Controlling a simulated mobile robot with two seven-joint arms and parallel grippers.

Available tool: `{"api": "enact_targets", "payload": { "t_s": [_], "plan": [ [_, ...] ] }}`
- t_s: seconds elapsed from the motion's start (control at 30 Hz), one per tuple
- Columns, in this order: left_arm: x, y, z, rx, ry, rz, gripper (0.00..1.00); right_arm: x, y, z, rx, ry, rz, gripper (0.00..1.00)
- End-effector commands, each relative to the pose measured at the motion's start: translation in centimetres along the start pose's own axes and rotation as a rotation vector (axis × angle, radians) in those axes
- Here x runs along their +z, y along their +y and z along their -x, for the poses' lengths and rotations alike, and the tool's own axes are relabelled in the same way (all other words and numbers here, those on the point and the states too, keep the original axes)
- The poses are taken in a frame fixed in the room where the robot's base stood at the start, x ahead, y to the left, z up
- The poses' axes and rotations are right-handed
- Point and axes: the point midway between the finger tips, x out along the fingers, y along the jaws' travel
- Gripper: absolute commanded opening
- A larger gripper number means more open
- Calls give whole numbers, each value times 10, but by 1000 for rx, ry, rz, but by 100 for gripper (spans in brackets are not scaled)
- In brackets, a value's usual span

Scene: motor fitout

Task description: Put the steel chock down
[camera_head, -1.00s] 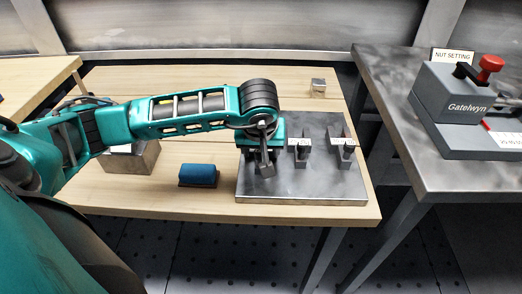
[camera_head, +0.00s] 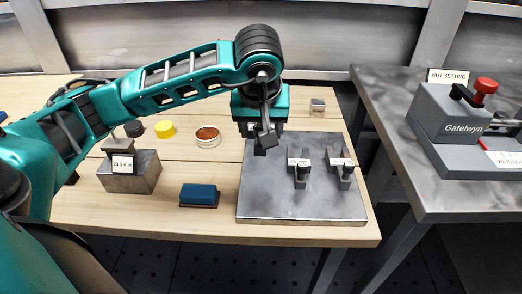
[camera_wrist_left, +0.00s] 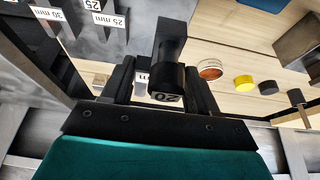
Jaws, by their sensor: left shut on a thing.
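My left gripper (camera_head: 260,138) is shut on a dark steel chock (camera_head: 267,135) and holds it raised over the back left of the steel plate (camera_head: 262,205). In the left wrist view the chock (camera_wrist_left: 171,45) sits between the fingers of the gripper (camera_wrist_left: 158,80), with "20" on its end. Two similar chocks stand upright on the plate, a left one (camera_head: 300,178) and a right one (camera_head: 345,175). The wrist view shows their labels, 25 mm (camera_wrist_left: 108,20) and 30 mm (camera_wrist_left: 47,14). My right gripper is out of view.
A blue block (camera_head: 198,194) lies left of the plate. A steel block labelled 23.0 mm (camera_head: 130,175), a yellow disc (camera_head: 165,129) and a copper-coloured ring (camera_head: 207,136) are farther left. A small block (camera_head: 317,105) is behind the plate. The nut setting machine (camera_head: 455,120) stands on the right bench.

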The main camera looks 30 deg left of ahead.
Motion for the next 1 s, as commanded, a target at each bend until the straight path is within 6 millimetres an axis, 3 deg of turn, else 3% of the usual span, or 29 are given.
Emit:
{"api": "enact_targets", "payload": {
  "t_s": [0.03,0.2,0.5,0.73,1.0],
  "plan": [
    [-8,1,16,5,8,2,0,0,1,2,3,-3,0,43],
    [-22,1,50,3,6,2,0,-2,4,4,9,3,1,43],
    [-32,0,75,1,2,1,0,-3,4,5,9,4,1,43],
    [-20,9,64,21,-5,-71,0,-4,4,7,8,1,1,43],
    [37,43,21,143,-8,-374,0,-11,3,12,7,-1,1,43]
  ]
}}
